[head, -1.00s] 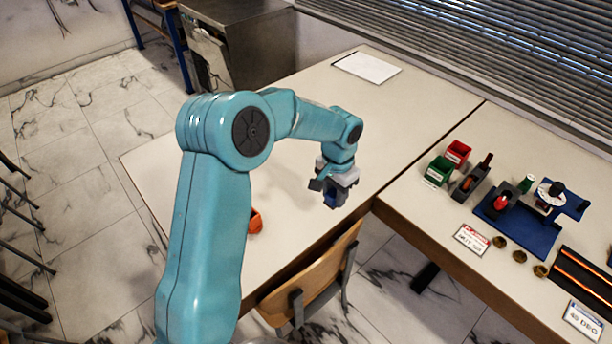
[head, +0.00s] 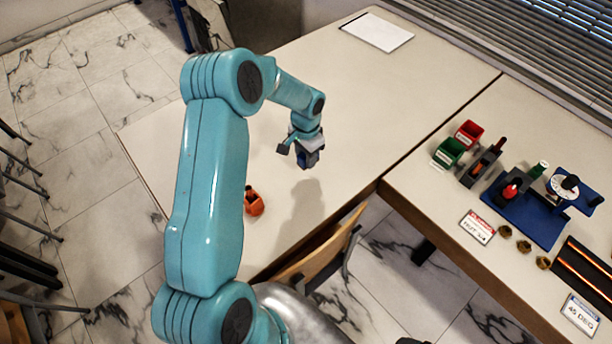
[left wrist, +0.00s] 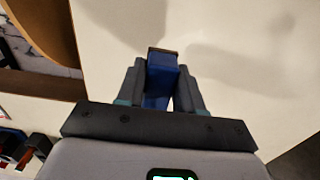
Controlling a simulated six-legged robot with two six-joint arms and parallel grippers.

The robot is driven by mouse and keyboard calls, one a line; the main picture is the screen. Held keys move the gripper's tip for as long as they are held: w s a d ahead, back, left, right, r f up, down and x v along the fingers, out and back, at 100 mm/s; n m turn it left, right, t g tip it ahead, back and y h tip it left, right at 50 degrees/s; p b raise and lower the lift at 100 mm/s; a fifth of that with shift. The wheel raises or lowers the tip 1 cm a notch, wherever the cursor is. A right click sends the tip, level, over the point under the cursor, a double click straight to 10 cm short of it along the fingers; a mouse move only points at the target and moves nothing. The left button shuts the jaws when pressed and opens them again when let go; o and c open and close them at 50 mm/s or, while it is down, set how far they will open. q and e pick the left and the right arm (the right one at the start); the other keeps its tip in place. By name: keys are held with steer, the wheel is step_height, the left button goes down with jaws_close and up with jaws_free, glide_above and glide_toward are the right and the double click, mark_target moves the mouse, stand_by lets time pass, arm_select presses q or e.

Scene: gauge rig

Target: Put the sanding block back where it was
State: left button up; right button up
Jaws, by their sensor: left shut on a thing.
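My left gripper (head: 305,162) is above the left cream table (head: 372,95), toward its front edge. In the left wrist view the gripper (left wrist: 160,85) is shut on a blue block with a brown face, the sanding block (left wrist: 161,73). In the head view only a small dark blue part of the block shows under the jaws. The block is held above the table top, and a shadow falls on the table below and beside it. My right gripper is not in view.
An orange object (head: 254,204) lies on the left table by my arm. A white sheet (head: 377,31) lies at the back. The right table holds green (head: 448,152) and red bins (head: 469,133), a blue fixture (head: 525,216) and signs. A wooden chair (head: 318,250) stands at the front edge.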

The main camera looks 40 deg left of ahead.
mark_target(305, 178)
arm_select(q)
step_height(305, 178, down, 2)
steer(key=shift+s+f+b, duration=0.15)
steer(key=shift+b, duration=0.15)
steer(key=shift+s+a+f, duration=0.15)
steer(key=shift+a+f, duration=0.05)
steer(key=shift+f, duration=0.35)
steer(key=f+b, duration=0.1)
steer(key=f, duration=0.1)
steer(key=f+b, duration=0.1)
steer(key=f, duration=0.1)
steer(key=shift+w+d+b, duration=0.15)
steer(key=shift+w+b, duration=0.05)
steer(key=shift+b, duration=0.1)
steer(key=shift+f, duration=0.2)
steer(key=o, duration=0.8)
steer(key=shift+o, duration=1.4)
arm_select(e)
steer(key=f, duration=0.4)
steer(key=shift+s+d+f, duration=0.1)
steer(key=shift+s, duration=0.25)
